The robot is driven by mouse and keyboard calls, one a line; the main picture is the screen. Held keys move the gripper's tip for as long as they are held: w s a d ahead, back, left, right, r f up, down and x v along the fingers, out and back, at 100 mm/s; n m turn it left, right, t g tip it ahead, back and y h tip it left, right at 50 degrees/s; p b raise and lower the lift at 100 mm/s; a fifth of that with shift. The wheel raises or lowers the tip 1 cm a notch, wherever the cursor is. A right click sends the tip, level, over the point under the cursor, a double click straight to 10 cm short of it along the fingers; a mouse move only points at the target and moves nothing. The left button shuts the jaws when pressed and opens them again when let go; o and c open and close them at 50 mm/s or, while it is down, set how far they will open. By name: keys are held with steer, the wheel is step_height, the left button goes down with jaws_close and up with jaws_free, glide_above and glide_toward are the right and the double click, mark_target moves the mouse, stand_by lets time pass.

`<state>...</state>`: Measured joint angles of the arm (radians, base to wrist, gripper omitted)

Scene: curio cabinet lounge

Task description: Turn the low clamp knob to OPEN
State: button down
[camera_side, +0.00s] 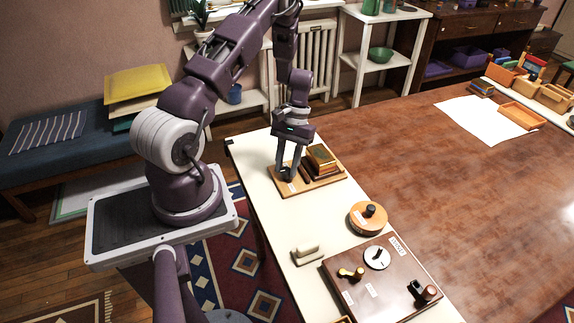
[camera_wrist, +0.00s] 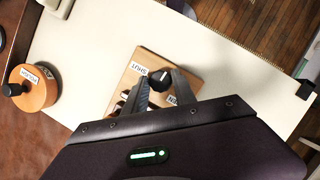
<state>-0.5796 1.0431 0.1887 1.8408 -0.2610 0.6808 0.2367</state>
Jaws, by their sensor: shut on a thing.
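A dark, round clamp knob (camera_wrist: 160,77) with a pale line on top stands on a small wooden board (camera_side: 316,184) at the far end of the white table. My gripper (camera_side: 289,174) reaches down to the board, its two fingers closed on the knob's sides. In the wrist view a SHUT label (camera_wrist: 138,66) lies beside the knob. A second label (camera_wrist: 172,100) is partly hidden by a finger, so I cannot read it fully. The knob's pale line points toward neither label clearly.
A wooden block with a gold top (camera_side: 321,158) sits on the board, right beside my gripper. A round orange box with a black knob (camera_side: 368,217) and a dark panel with a dial and handles (camera_side: 385,285) stand nearer. A pale handled block (camera_side: 306,254) lies left of the panel.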

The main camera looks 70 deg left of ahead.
steer(key=shift+n, duration=0.5)
steer(key=c, duration=1)
jaws_free()
steer(key=shift+c, duration=0.2)
steer(key=v, duration=0.7)
steer(key=shift+r, duration=0.1)
